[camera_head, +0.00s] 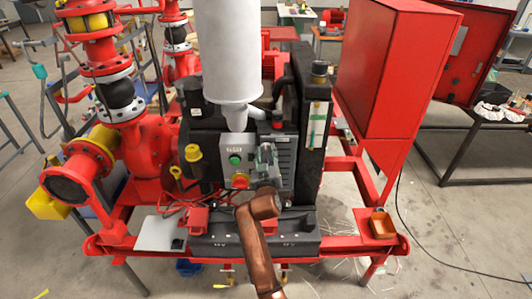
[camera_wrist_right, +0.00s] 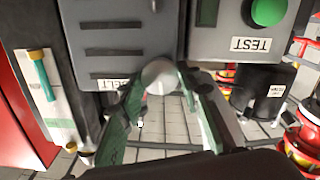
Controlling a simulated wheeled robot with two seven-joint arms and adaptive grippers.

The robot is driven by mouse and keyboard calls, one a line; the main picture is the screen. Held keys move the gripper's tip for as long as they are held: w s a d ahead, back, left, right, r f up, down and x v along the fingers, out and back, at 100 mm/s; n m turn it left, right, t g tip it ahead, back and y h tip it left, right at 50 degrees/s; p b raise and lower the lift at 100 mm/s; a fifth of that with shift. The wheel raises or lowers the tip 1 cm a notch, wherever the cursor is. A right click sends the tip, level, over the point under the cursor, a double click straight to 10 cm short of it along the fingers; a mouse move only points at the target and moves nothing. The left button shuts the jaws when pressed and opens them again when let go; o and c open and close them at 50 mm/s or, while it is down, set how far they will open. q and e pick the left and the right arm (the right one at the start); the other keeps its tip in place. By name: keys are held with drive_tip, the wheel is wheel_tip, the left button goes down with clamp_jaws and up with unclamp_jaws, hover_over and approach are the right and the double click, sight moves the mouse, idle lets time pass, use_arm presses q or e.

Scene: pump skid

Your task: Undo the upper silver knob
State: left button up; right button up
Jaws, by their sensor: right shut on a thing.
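In the wrist view, a round silver knob (camera_wrist_right: 160,74) sits at the edge of a grey slotted cover (camera_wrist_right: 113,30). My right gripper (camera_wrist_right: 160,86) is shut on it, with one greenish finger on each side. In the head view my right gripper (camera_head: 266,158) is in front of the cover, right of the control box, and hides the knob. I cannot tell from these frames where any second silver knob is. My left gripper is in neither view.
The control box (camera_head: 236,151) with green and red buttons is just left of the gripper. A white cylinder (camera_head: 228,50) hangs above it. A red cabinet (camera_head: 382,68) stands to the right. Red pipes and a valve (camera_head: 118,95) fill the left.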

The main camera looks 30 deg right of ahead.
drive_tip(key=shift+f, duration=0.1)
drive_tip(key=o, duration=1.2)
drive_tip(key=shift+c, duration=0.2)
drive_tip(key=shift+r, duration=0.25)
wheel_tip(320, 180, up, 10)
drive_tip(key=shift+f, duration=0.2)
